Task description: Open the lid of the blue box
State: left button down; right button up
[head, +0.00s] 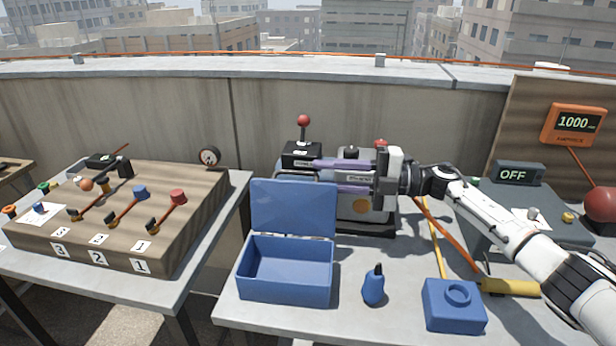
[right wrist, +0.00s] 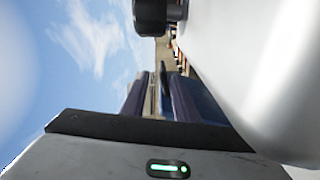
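The blue box (head: 284,298) stands on the grey table in the head view. Its lid (head: 293,208) is up, standing roughly upright at the back edge, and the inside looks empty. My right gripper (head: 319,175) reaches in from the right, its purple fingers pointing left at the height of the lid's upper right corner. The fingers are apart with a gap between them and hold nothing that I can see. Whether they touch the lid is unclear. The fingers also show in the right wrist view (right wrist: 160,95). My left gripper is out of view.
A blue bulb-shaped item (head: 373,288) and a blue block with a ring (head: 455,305) lie right of the box. A machine with a red-knobbed lever (head: 303,123) stands behind the lid. A wooden lever panel (head: 120,215) is on the left table.

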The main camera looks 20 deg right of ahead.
jog(key=v, duration=0.5)
jog(key=shift+b, duration=0.3)
jog(key=shift+w, duration=0.1)
